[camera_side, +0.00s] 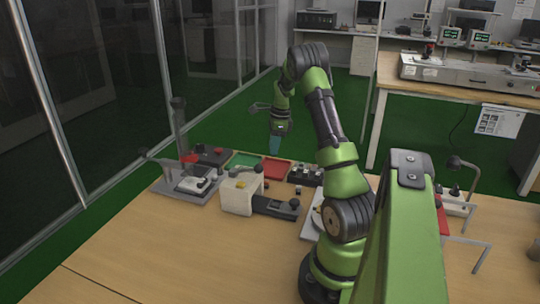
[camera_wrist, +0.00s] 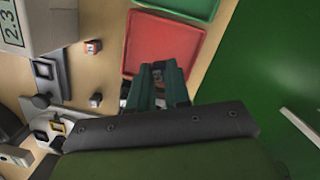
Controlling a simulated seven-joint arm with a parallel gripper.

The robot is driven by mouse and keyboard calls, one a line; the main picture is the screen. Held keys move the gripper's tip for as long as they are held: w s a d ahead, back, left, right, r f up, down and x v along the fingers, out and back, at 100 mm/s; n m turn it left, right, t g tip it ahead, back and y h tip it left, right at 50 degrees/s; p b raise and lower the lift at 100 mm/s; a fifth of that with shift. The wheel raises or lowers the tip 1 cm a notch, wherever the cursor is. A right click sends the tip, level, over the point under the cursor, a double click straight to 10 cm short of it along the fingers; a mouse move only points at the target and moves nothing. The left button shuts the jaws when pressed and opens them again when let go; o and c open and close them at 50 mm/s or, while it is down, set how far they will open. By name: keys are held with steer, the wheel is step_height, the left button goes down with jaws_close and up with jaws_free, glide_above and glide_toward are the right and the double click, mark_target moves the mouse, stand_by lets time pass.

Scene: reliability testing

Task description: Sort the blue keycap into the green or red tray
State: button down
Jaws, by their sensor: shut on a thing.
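My gripper (camera_side: 275,146) points down above the far side of the table, over the tray area. In the wrist view its dark teal fingers (camera_wrist: 164,70) are shut on a small keycap, mostly hidden between the tips; its colour is not clear. The red tray (camera_side: 276,168) lies flat below; in the wrist view the red tray (camera_wrist: 145,38) shows behind the fingertips, which overlap its near edge. The green tray (camera_side: 243,160) lies just left of the red one; it also shows at the top of the wrist view (camera_wrist: 196,6).
A white block-shaped fixture (camera_side: 240,193) with a black plate stands in front of the trays. A grey test rig (camera_side: 188,184) stands left, a black key holder (camera_side: 305,174) right. The front table is clear.

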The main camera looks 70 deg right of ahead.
steer(key=shift+a+f, duration=0.1)
steer(key=shift+f, duration=2.05)
steer(key=shift+f, duration=0.8)
stand_by(0.5)
steer(key=c, duration=1)
jaws_free()
steer(key=shift+r, duration=3)
